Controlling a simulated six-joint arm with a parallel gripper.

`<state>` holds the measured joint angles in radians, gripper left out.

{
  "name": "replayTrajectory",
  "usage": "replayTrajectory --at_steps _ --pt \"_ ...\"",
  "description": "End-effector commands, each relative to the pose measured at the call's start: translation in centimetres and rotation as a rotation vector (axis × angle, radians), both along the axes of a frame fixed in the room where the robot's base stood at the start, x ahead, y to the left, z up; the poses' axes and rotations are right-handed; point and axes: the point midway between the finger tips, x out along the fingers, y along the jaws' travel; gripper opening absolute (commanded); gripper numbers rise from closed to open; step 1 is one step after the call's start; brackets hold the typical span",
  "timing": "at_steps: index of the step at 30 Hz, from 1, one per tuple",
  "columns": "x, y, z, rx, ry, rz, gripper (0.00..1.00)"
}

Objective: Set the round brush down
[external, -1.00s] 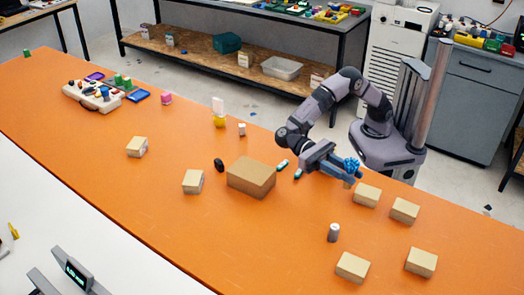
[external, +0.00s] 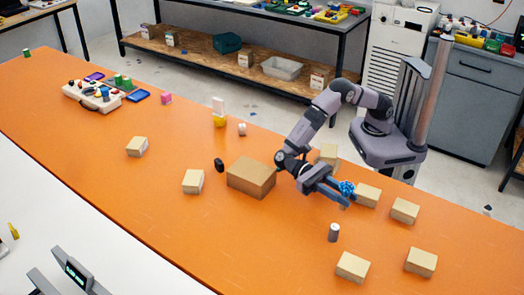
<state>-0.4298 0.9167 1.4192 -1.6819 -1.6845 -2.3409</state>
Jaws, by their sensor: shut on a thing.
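The round brush (external: 347,187) shows as a blue bristly head at the tip of my gripper (external: 341,195), right of the large cardboard box. My gripper is shut on the brush, close above the orange table (external: 290,225) by the look of it. I cannot tell whether the brush touches the table. Its handle is mostly hidden.
A small tan box (external: 367,195) is just right of the brush, with another (external: 328,154) behind my arm. The large cardboard box (external: 251,177) is to the left. A grey cylinder (external: 334,232) stands in front. Bare orange table lies between the cylinder and large box.

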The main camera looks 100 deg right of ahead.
Motion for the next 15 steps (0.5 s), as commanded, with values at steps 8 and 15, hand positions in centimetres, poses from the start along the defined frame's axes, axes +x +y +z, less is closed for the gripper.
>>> replayTrajectory --at_steps 8,15 --pt "-0.01 -0.01 -0.64 0.001 -0.001 0.000 0.00" --pt "-0.01 -0.01 -0.98 0.001 -0.001 0.000 0.00"
